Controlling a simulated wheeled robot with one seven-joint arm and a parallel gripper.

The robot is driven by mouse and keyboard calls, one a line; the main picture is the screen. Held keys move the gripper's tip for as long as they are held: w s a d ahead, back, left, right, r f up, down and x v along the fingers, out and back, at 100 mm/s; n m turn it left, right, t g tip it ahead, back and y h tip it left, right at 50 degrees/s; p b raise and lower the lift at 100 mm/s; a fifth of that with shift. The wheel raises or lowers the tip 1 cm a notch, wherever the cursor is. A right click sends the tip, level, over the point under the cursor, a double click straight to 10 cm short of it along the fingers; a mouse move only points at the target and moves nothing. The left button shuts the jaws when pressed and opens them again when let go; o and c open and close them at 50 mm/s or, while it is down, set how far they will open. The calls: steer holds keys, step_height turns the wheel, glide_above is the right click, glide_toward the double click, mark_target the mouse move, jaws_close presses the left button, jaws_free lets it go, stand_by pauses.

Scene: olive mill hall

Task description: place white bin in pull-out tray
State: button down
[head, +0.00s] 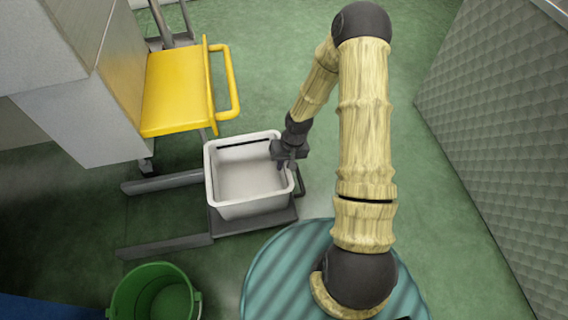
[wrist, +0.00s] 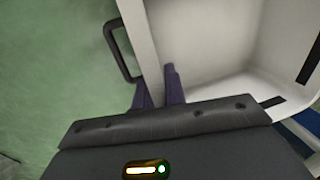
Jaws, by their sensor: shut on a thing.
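The white bin (head: 250,208) is upright and empty, over the dark grey pull-out tray (head: 262,224) at the picture's centre left. The tray is out from two grey rails and shows a dark handle at its right side. My gripper (head: 288,165) is shut on the bin's right wall. In the wrist view, the fingers of my gripper (wrist: 158,84) straddle the wall of the white bin (wrist: 205,45), and the tray's handle (wrist: 122,52) shows beside it. The bin hides most of the tray, so I cannot tell whether its base rests fully on it.
A yellow shelf with a yellow handle (head: 180,90) stands just behind the bin. A green bucket (head: 155,293) is at the front left. Grey cabinets (head: 45,50) are at the left, a quilted grey panel (head: 500,110) at the right. Green floor (head: 425,220) is clear between my arm and that panel.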

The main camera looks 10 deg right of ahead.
steer(key=c, duration=1.5)
jaws_free()
steer(key=shift+o, duration=0.2)
steer(key=p+v, duration=0.8)
steer(key=v, duration=0.4)
steer(key=shift+a+r, duration=0.1)
steer(key=shift+r, duration=0.05)
steer(key=s+r+t+h, duration=0.1)
steer(key=s+r, duration=0.5)
steer(key=r, duration=0.5)
steer(key=s+r+t+h, duration=0.1)
steer(key=s+r, duration=0.4)
steer(key=r, duration=0.6)
steer(key=shift+s+a+t, duration=0.3)
steer(key=shift+s, duration=0.1)
